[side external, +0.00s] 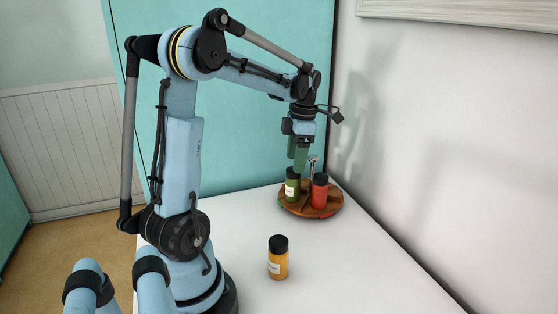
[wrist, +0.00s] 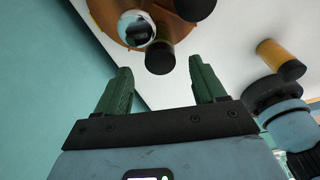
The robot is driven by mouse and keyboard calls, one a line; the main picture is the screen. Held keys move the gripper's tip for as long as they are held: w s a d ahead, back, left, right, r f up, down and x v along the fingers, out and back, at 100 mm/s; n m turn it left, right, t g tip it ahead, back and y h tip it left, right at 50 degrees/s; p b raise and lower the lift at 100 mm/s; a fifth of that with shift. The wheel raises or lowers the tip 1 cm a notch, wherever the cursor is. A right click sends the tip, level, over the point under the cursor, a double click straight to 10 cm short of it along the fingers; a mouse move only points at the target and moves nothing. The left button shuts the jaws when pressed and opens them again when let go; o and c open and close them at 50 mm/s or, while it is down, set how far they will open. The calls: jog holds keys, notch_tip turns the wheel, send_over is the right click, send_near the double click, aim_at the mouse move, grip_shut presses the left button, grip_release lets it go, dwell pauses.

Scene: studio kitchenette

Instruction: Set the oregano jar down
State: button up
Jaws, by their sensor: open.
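The oregano jar is probably the green jar with a black cap (side external: 292,188); its label is too small to read. It stands upright on a round wooden turntable (side external: 322,213) at the back of the counter, near the corner. My gripper (side external: 299,165) points down just above it, with green fingers. In the wrist view the fingers are apart, and the jar's black cap (wrist: 160,60) shows beyond and between their tips. I see nothing held. The gap between fingertips and cap is hard to judge.
A red jar with a dark cap (side external: 320,190) stands close right of the green jar on the turntable. A shiny metal piece (wrist: 137,27) rises beside them. A yellow-orange jar (side external: 278,263) stands on the front counter. The white counter is otherwise clear; walls border the turntable.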

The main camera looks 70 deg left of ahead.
jog(key=r, duration=0.5)
jog(key=shift+w, duration=0.3)
jog(key=shift+d+r+m, duration=0.1)
jog(key=shift+d+m, duration=0.15)
jog(key=shift+m, duration=0.05)
jog(key=s+d+f+m+t, duration=0.1)
jog(key=d+m+t, duration=0.3)
jog(key=d+m, duration=0.8)
jog(key=s+d+f+m+t, duration=0.1)
jog(key=d+f+m+t, duration=0.2)
jog(key=d+m, duration=0.9)
jog(key=m+t, duration=0.1)
jog(key=m, duration=0.8)
jog(key=shift+t, duration=0.3)
jog(key=shift+s+f, duration=0.1)
